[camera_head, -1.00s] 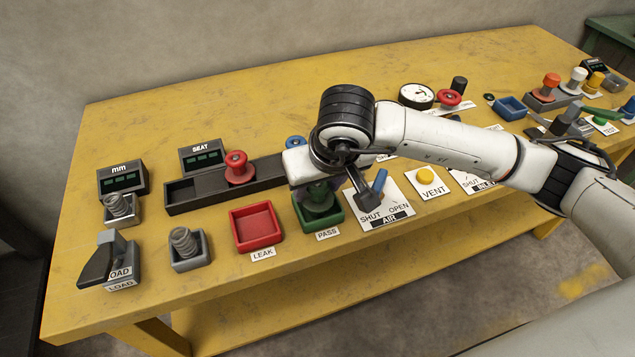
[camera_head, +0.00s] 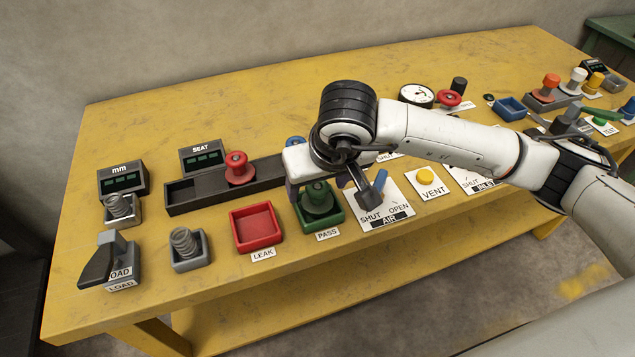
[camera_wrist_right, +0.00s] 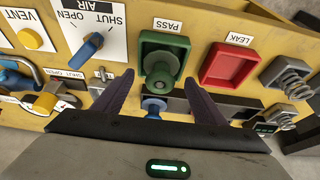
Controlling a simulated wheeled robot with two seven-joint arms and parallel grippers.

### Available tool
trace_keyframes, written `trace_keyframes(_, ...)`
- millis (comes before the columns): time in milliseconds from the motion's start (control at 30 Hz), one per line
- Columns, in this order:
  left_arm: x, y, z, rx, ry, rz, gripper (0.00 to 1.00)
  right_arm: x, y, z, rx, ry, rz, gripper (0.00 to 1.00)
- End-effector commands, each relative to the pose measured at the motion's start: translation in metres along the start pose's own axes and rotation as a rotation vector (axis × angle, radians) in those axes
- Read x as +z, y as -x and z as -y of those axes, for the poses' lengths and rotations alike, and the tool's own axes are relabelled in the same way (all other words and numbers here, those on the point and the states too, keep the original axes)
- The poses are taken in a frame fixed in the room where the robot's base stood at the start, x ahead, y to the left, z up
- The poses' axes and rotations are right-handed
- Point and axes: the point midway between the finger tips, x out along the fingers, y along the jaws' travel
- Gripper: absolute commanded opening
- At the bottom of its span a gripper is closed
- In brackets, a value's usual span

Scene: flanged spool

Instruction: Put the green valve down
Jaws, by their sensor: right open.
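The green valve (camera_head: 318,198) stands upright in the green PASS tray (camera_head: 336,219) near the bench's front edge. In the right wrist view the valve (camera_wrist_right: 161,70) sits inside the green tray (camera_wrist_right: 180,43), its round knob toward my gripper. My right gripper (camera_head: 315,188) is open over the tray. In the right wrist view its two dark fingers (camera_wrist_right: 162,84) are spread wide, one on each side of the valve and apart from it. My left gripper does not show.
The empty red LEAK tray (camera_head: 256,227) is left of the green tray. The blue AIR lever (camera_head: 379,182) stands close on the right. Behind are a dark rack with a red valve (camera_head: 238,168) and a blue valve (camera_head: 295,141). Bare bench lies behind these.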

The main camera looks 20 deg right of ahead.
Motion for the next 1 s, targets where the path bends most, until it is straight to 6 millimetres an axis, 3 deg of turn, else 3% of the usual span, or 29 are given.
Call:
trace_keyframes(300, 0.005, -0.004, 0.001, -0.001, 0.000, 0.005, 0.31, -0.002, 0.072, 0.000, -0.002, 0.001, -0.010, 0.65)
trace_keyframes(500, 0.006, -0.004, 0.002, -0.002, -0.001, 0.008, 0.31, -0.001, 0.103, 0.000, -0.001, 0.001, -0.007, 0.65)
trace_keyframes(700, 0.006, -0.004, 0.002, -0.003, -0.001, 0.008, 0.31, 0.000, 0.113, 0.000, 0.000, 0.000, -0.004, 0.65)
trace_keyframes(1000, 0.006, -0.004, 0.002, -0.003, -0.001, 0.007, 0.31, 0.000, 0.113, 0.000, -0.001, 0.001, -0.004, 0.65)
